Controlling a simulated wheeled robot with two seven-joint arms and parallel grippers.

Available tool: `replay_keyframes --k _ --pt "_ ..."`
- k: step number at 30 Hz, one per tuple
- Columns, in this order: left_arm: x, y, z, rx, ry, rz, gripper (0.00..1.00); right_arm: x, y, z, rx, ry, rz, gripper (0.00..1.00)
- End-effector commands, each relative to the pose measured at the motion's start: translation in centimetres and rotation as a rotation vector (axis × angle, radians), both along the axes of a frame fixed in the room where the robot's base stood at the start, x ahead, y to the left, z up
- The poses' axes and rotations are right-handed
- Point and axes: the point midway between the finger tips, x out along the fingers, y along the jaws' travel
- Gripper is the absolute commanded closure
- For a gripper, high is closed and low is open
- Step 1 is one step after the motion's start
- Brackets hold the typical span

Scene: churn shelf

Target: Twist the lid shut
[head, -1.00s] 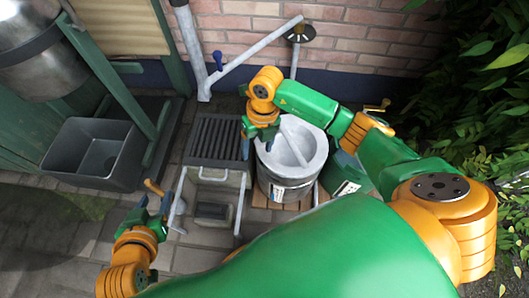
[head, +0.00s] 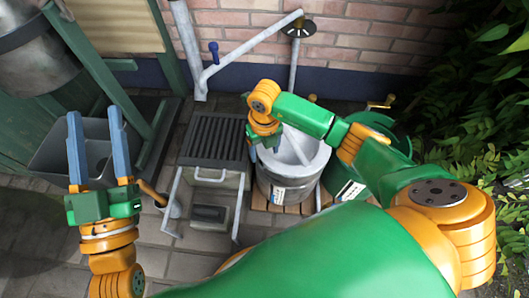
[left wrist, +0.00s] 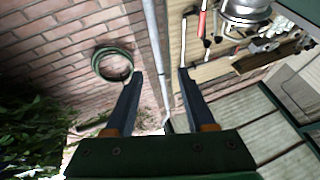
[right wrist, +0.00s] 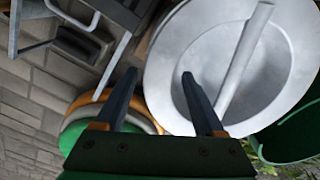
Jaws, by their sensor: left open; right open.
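The metal churn (head: 288,188) stands upright on a wooden pallet, with a pale label on its side. A round silver lid with a diagonal bar handle (head: 297,143) sits at its top; the lid (right wrist: 225,50) fills much of the right wrist view. I cannot tell how tightly it is seated. My right gripper (right wrist: 160,73) is open, its fingers at the lid's left edge with nothing between them; contact is unclear. In the head view its fingers are largely hidden. My left gripper (head: 96,120) is open and empty at the left, well away from the churn, fingers pointing toward the back.
A slatted rack (head: 213,140) stands left of the churn, a green tub (head: 378,135) right of it. A grey sink (head: 55,160) lies behind my left gripper. A wooden handle (head: 150,191) is close to that gripper. Pipes run along the brick wall; foliage is at right.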

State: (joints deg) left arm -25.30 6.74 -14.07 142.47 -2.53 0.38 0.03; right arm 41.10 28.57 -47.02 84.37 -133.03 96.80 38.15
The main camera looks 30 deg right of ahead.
Motion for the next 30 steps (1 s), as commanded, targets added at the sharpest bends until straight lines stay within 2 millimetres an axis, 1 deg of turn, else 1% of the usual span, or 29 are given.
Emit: replay_keyframes --k 3,6,14,15,17,18,20,21,22,23,30 --pt "-0.9 0.0 1.5 -0.022 -0.093 -0.008 0.45 0.0 0.0 -0.6 0.000 0.001 0.001 0.29" --pt "-1.4 0.0 2.2 -0.031 -0.136 -0.012 0.45 0.0 0.0 -0.8 0.000 0.001 0.001 0.29" --pt "-1.6 0.0 2.5 -0.035 -0.151 -0.013 0.45 0.0 0.0 -0.8 0.000 0.001 0.001 0.29" --pt "-1.6 0.0 2.5 -0.035 -0.151 -0.013 0.45 0.0 0.0 -0.8 0.000 0.001 0.001 0.35" --pt "-1.6 0.0 2.5 -0.035 -0.150 -0.013 0.45 0.0 0.0 -0.8 0.000 0.001 0.001 0.51" --pt "-1.6 0.0 2.5 -0.035 -0.150 -0.013 0.45 0.0 0.0 -0.8 0.000 0.001 0.001 0.62" --pt "-1.6 0.0 2.5 -0.035 -0.150 -0.013 0.45 0.0 0.0 -0.8 0.000 0.001 0.001 0.78" --pt "-1.6 0.0 2.5 -0.035 -0.150 -0.013 0.45 0.0 0.0 -0.8 0.000 0.001 0.001 0.89" --pt "-1.6 0.0 2.5 -0.035 -0.150 -0.013 0.45 0.0 0.0 -0.8 0.000 0.001 0.001 0.97" --pt "-1.6 0.0 2.5 -0.035 -0.149 -0.013 0.45 0.0 0.0 -0.8 0.000 0.001 0.001 1.00" --pt "-1.5 0.0 2.5 -0.035 -0.149 -0.013 0.45 0.0 0.0 -0.8 0.000 0.001 0.001 1.00"
